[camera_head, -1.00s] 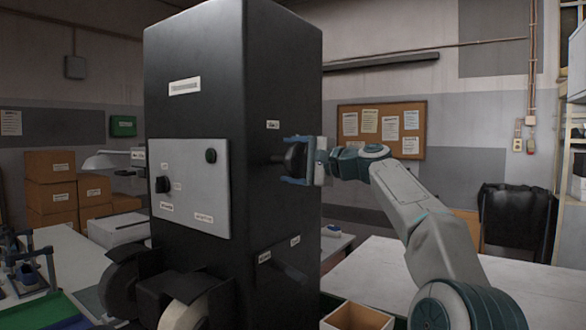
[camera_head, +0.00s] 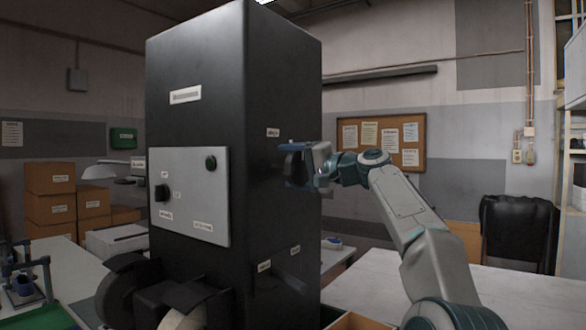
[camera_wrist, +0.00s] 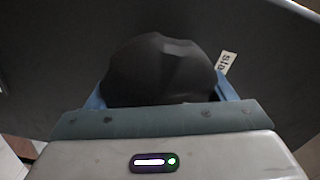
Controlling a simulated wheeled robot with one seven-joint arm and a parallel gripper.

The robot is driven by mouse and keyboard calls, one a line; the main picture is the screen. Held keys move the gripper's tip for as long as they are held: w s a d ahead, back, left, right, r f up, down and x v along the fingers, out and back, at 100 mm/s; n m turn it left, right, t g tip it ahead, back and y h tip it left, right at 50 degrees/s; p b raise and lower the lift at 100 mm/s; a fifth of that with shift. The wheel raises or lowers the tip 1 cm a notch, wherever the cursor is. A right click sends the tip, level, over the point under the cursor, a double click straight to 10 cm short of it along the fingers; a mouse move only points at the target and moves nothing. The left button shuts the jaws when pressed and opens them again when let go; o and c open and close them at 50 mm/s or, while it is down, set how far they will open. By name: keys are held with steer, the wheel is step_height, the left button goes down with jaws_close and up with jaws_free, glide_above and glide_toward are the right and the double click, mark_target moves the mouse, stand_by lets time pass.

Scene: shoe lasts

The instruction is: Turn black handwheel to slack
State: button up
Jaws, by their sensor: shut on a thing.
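The black handwheel (camera_wrist: 160,70) fills the middle of the wrist view as a dark, lobed knob between my blue fingers. It sits on the right side face of the tall black machine cabinet (camera_head: 283,80). My gripper (camera_head: 292,165) is at that face in the head view and is shut on the handwheel, one finger on each side. In the head view my gripper mostly hides the handwheel. A small white label (camera_head: 273,132) is above it on the cabinet; part of a label (camera_wrist: 228,62) shows at the right in the wrist view.
The cabinet's front has a grey panel (camera_head: 190,225) with a black knob (camera_head: 162,192) and a round button (camera_head: 211,162). Grinding wheels (camera_head: 120,295) stick out below. A lever (camera_head: 290,280) is low on the side face. A white table (camera_head: 400,275) stands to the right.

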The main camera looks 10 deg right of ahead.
steer(key=o, duration=1)
steer(key=shift+s+d+f+b, duration=0.1)
steer(key=shift+s+d+b, duration=0.15)
steer(key=shift+d+b, duration=0.05)
steer(key=b+v, duration=0.4)
steer(key=v, duration=0.9)
